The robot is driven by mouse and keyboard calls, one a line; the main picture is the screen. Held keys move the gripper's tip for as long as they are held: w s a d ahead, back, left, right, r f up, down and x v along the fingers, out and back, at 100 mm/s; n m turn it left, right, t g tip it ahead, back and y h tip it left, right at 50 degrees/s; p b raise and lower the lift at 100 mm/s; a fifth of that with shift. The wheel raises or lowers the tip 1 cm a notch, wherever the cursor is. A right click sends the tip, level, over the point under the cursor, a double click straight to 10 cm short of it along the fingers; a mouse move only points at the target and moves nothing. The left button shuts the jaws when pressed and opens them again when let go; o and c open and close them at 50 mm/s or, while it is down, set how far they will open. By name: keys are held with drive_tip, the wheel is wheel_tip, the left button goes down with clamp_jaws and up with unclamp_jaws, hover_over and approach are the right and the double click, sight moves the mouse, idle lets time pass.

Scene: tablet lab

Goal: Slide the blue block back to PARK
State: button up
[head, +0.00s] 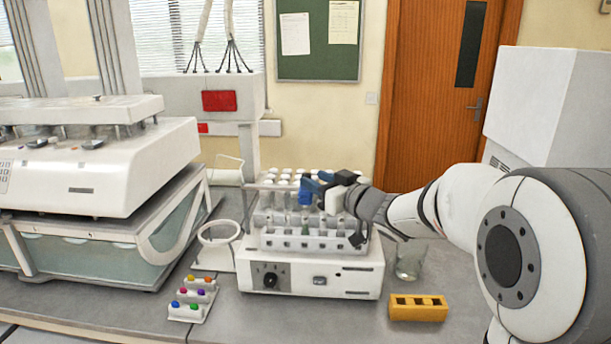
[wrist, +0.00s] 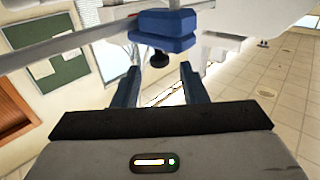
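The blue block (wrist: 165,30) sits on a pale rail (wrist: 62,42) in the wrist view, with a black knob (wrist: 158,60) sticking out of it towards me. My gripper (wrist: 159,68) is open, its two dark blue fingers apart on either side of the knob, with gaps showing at both sides. In the head view my gripper (head: 322,183) is above the tube rack machine, and the blue block (head: 305,196) shows small just left of it. No PARK mark is readable in either view.
A white machine (head: 310,282) with several capped tubes stands below my gripper. A glass beaker (head: 409,262) and a yellow block with slots (head: 418,308) are at its right. A ring stand (head: 219,237) and a rack of coloured caps (head: 192,300) are at its left.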

sight(309, 176)
drive_tip(key=shift+x, duration=2.2)
drive_tip(key=shift+c, duration=0.3)
clamp_jaws()
